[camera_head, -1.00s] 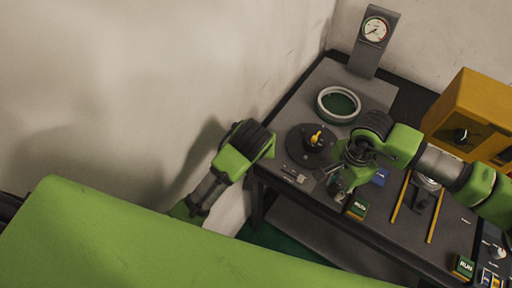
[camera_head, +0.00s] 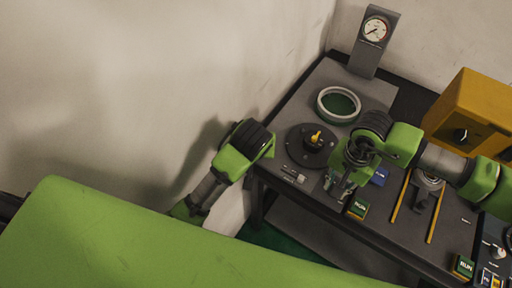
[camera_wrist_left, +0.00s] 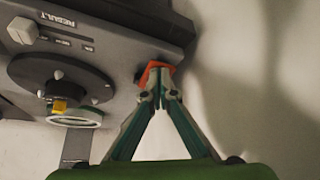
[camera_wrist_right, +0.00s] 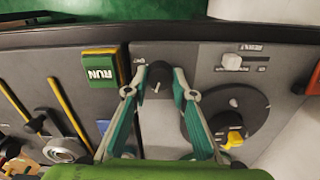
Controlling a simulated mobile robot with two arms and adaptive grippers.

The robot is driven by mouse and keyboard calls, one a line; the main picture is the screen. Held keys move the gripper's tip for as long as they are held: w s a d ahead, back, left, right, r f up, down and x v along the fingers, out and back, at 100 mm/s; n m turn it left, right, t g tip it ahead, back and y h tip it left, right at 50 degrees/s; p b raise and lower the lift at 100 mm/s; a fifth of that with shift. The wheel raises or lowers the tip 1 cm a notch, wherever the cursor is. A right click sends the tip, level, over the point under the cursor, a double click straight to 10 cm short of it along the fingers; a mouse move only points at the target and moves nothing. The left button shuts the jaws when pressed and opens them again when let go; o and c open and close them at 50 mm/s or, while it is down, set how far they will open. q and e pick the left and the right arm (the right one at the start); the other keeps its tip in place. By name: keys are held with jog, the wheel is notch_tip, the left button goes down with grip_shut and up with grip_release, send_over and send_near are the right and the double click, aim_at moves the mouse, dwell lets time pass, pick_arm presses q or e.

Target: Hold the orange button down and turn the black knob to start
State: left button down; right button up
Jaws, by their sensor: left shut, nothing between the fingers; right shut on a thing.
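The orange button (camera_wrist_left: 155,72) is at the panel's edge in the left wrist view, partly hidden behind my left fingertips. My left gripper (camera_wrist_left: 158,90) is shut with nothing between its fingers, its tips at the button; I cannot tell whether it is pressed. The black knob (camera_wrist_right: 158,76) is on the grey panel in the right wrist view, with a pale mark on its face. My right gripper (camera_wrist_right: 160,72) has a finger on each side of the knob and is shut on it. In the head view my right gripper (camera_head: 341,187) is low over the bench's front edge.
A green RUN block (camera_wrist_right: 101,68) sits close beside the right gripper. A round black dial with a yellow pointer (camera_head: 316,138) and a slider marked RESULT (camera_wrist_left: 24,30) are nearby. A ring (camera_head: 338,104), a gauge (camera_head: 375,30) and a yellow box (camera_head: 470,112) stand farther back.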

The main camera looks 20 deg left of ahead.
jog(key=o, duration=0.8)
jog(key=shift+c, duration=0.2)
